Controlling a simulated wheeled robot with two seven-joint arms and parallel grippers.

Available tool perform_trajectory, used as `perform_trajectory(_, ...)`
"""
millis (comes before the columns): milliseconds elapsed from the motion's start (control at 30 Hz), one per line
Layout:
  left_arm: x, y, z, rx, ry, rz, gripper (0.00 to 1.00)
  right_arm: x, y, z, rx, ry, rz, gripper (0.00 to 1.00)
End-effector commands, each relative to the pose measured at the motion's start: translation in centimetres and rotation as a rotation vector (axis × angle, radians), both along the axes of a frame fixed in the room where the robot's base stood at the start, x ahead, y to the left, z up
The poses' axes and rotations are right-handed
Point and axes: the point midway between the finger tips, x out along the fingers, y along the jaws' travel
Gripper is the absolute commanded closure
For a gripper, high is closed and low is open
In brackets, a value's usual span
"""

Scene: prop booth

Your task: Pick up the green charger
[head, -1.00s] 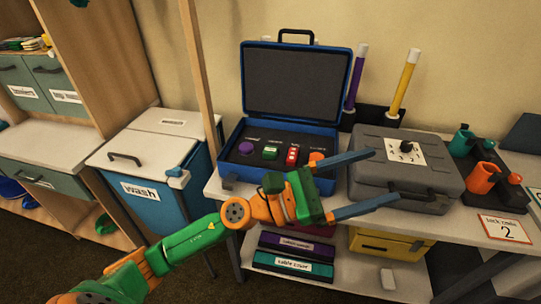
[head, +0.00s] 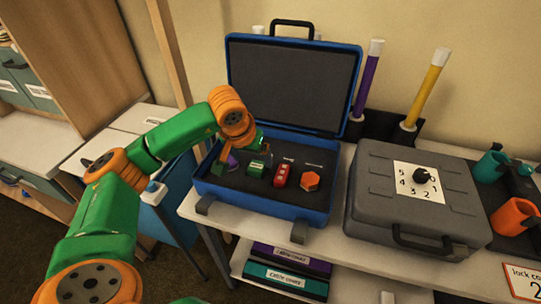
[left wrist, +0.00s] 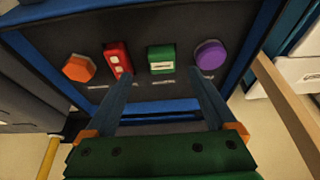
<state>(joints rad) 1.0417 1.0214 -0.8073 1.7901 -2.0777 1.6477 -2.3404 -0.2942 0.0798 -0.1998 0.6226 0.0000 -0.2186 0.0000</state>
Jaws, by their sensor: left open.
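The green charger (head: 256,168) is a small green block with a white label. It sits in the dark insert of the open blue case (head: 272,209), between a purple round piece (head: 232,160) and a red block (head: 281,175). My left gripper (head: 241,150) is over the left part of the case, partly hidden by its own wrist. In the left wrist view my left gripper (left wrist: 160,78) is open, with a finger toward each side of the green charger (left wrist: 161,59). Nothing is held, and no contact shows. My right gripper is not in view.
An orange hexagonal piece (head: 310,180) lies beyond the red block. The raised case lid (head: 291,85) stands behind. A grey case with a dial (head: 385,205) is close on the right, with purple (head: 367,80) and yellow (head: 427,88) tubes behind it.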

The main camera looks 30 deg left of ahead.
Motion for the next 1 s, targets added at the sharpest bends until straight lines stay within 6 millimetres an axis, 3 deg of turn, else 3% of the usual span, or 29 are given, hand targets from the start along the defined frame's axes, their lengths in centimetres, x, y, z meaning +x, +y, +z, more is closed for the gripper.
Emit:
perform_trajectory(300,2.0,0.5,-4.3,-0.001,0.008,0.001,0.10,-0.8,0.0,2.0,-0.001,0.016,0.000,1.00)
perform_trajectory(400,2.6,0.6,-5.9,-0.002,0.005,0.001,0.10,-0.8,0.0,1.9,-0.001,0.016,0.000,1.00)
perform_trajectory(667,2.8,0.7,-6.4,0.000,0.001,-0.001,0.13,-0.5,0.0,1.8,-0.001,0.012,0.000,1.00)
perform_trajectory(900,2.8,0.7,-6.4,-0.001,0.001,0.000,0.77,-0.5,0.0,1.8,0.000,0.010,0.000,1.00)
perform_trajectory(1000,2.8,0.7,-6.4,-0.001,0.001,0.000,1.00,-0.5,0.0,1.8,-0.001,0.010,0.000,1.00)
